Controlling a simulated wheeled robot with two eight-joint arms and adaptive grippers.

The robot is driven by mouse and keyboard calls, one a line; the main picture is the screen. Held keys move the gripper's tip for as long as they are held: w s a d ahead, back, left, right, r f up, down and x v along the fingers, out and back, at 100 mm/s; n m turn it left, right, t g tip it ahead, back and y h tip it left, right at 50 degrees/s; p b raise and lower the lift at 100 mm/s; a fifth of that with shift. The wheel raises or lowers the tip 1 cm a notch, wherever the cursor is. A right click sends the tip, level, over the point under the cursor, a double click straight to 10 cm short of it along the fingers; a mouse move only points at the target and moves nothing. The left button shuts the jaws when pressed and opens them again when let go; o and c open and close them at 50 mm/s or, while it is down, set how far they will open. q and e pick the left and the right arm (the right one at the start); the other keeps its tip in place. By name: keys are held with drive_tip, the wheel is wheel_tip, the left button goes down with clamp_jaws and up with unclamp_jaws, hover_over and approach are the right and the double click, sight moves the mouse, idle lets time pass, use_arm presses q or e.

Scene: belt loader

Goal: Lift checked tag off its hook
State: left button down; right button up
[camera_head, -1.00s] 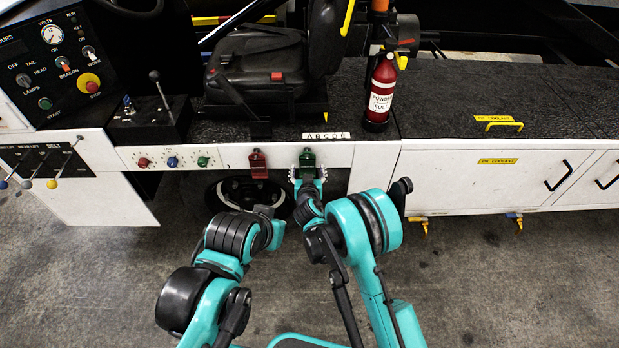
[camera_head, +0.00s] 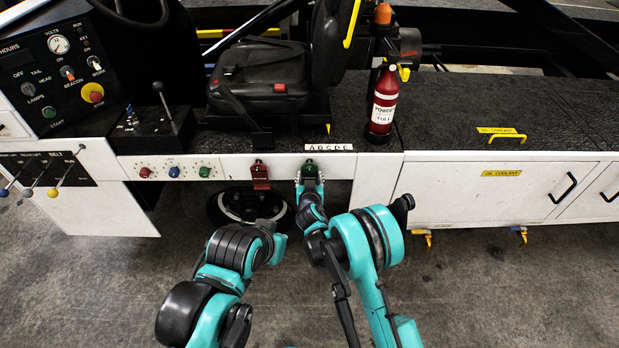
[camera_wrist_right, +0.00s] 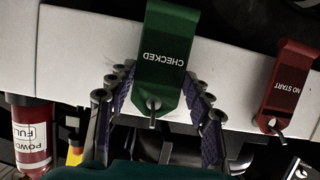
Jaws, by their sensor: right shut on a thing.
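The green checked tag (camera_head: 310,172) hangs on the white front panel below the seat, right of a red tag (camera_head: 260,174). In the right wrist view the green tag (camera_wrist_right: 165,55) shows its upside-down CHECKED lettering, with a metal hook pin (camera_wrist_right: 152,108) through the hole at its lower end. My right gripper (camera_head: 310,184) is at the tag. Its two fingers stand on either side of the tag in the right wrist view (camera_wrist_right: 158,88), shut on it.
The red NO START tag (camera_wrist_right: 285,85) hangs close beside in the right wrist view. A red extinguisher (camera_head: 383,105) stands on the black deck, up and right. Small coloured knobs (camera_head: 174,171) line the panel at left. Open floor lies in front of the white cabinets.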

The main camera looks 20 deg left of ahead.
drive_tip(key=shift+r, duration=0.15)
drive_tip(key=shift+r, duration=0.2)
drive_tip(key=shift+s, duration=0.1)
drive_tip(key=shift+v, duration=0.75)
drive_tip(key=shift+s, duration=0.1)
drive_tip(key=s+d, duration=0.2)
drive_tip(key=s, duration=0.4)
drive_tip(key=shift+s+r, duration=0.3)
drive_tip(key=shift+r, duration=0.1)
idle(0.6)
